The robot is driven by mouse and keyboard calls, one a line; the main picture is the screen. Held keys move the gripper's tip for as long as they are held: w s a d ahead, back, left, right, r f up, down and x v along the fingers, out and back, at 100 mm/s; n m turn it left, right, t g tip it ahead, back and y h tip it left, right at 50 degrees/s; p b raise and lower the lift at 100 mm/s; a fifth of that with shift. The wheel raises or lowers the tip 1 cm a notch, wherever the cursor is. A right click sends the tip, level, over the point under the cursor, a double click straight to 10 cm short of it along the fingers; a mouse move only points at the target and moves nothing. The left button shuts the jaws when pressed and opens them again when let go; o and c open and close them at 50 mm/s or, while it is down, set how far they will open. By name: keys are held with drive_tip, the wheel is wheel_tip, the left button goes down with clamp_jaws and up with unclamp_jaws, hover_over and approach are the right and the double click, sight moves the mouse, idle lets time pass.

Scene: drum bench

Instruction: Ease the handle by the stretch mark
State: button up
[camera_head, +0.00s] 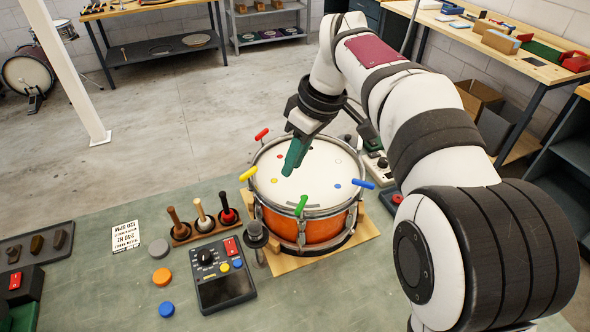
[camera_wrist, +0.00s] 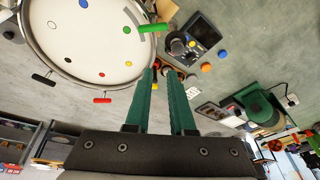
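An orange snare drum (camera_head: 305,230) with a white head (camera_head: 318,170) stands on a wooden board. Coloured T-handles ring its rim: red (camera_head: 262,134), yellow (camera_head: 248,174), green (camera_head: 301,205) and blue (camera_head: 363,184). Small coloured marks lie on the head, including a blue one (camera_head: 337,186) and a yellow one (camera_head: 274,181). My gripper (camera_head: 287,172) is above the left part of the head, pointing down. In the wrist view its green fingers (camera_wrist: 161,70) are apart with nothing between them. The green handle (camera_wrist: 154,28) lies beyond their tips.
A mallet rack (camera_head: 202,224), a black control box (camera_head: 221,274) and a grey knob-topped post (camera_head: 255,232) stand left of the drum. Orange and blue discs (camera_head: 166,309) lie on the bench. A device with a dial (camera_head: 378,163) is behind right. The bench front is fairly clear.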

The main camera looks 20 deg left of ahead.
sight(302, 203)
drive_tip(key=shift+o, duration=1.4)
drive_tip(key=r+m+h, duration=0.1)
drive_tip(key=m, duration=0.3)
drive_tip(key=r+m+h, duration=0.1)
drive_tip(key=m, duration=0.3)
drive_tip(key=d+r+m+h, duration=0.1)
drive_tip(key=m, duration=0.3)
drive_tip(key=shift+w+r+m, duration=0.1)
drive_tip(key=shift+w+m, duration=0.2)
wheel_tip(302, 203, down, 15)
drive_tip(key=m, duration=0.3)
drive_tip(key=shift+d, duration=0.15)
clamp_jaws()
